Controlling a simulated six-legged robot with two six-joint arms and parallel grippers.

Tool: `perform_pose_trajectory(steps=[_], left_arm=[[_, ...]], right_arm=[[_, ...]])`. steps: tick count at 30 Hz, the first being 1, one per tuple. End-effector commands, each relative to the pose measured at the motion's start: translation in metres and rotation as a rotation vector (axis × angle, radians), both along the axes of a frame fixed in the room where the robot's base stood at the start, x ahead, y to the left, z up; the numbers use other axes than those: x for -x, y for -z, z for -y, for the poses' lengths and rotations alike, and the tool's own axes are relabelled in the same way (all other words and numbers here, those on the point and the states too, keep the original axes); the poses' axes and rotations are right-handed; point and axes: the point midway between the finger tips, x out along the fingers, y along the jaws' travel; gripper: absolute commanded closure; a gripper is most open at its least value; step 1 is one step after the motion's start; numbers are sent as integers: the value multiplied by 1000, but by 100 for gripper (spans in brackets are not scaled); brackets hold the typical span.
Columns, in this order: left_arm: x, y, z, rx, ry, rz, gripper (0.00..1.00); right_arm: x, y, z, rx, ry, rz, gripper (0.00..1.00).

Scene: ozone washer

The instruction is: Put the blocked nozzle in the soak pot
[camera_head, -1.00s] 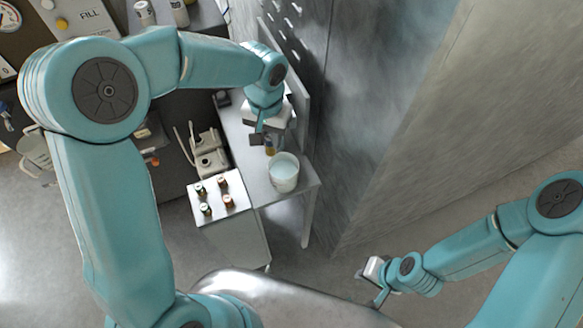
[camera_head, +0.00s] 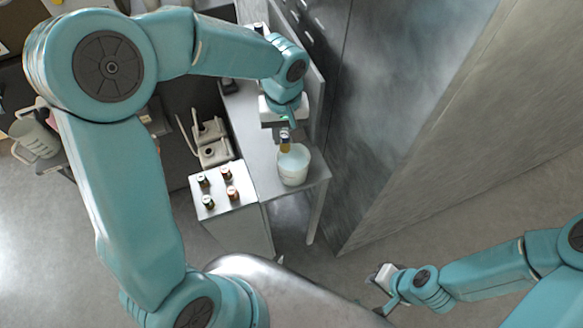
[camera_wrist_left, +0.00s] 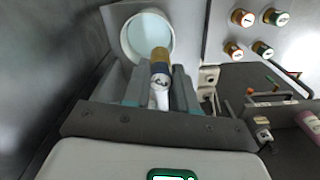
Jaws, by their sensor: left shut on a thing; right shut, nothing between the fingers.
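The nozzle (camera_head: 285,141), with a brass tip and a dark blue band, is held in my left gripper (camera_head: 286,124). In the left wrist view the nozzle (camera_wrist_left: 160,68) sits between the two grey fingers of the gripper (camera_wrist_left: 158,92), brass end pointing at the pot. The soak pot (camera_head: 293,174) is a white round pot with pale blue liquid, standing on the narrow metal bench. In the head view the nozzle overlaps the pot's far rim; in the wrist view its tip overlaps the pot opening (camera_wrist_left: 136,38). Contact cannot be told. My right gripper (camera_head: 381,292) is shut and empty, low at right.
A white stand (camera_head: 216,212) left of the pot holds several nozzles with coloured bands. Beige containers (camera_head: 213,150) stand behind it. A grey wall panel (camera_head: 390,110) rises close on the right of the bench (camera_head: 258,150). A jug (camera_head: 36,136) is at far left.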

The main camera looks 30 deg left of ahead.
Motion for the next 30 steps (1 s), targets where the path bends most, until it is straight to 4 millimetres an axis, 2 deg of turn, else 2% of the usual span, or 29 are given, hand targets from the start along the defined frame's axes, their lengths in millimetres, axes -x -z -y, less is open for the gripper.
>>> perform_pose_trajectory(steps=[1,3,10,11,13,14,23,26,30], left_arm=[[0,9,0,-1,0,-1,100],[0,11,0,0,1,0,100],[-2,10,-1,-1,4,1,100],[-2,10,-1,-1,4,1,71],[-2,10,-1,-1,5,1,48],[-3,10,-1,-1,5,1,44],[-3,8,-1,0,5,2,44],[-3,-1,-1,-1,5,4,44],[-4,-31,-1,0,5,7,44]], right_arm=[[0,7,0,0,0,0,100],[0,8,0,0,0,0,100],[0,7,0,0,0,0,100],[0,7,0,0,0,0,100],[0,7,0,0,0,0,100],[0,7,0,0,0,0,100],[0,7,0,0,0,0,100],[0,7,0,0,0,0,100],[0,7,0,0,0,0,100]])
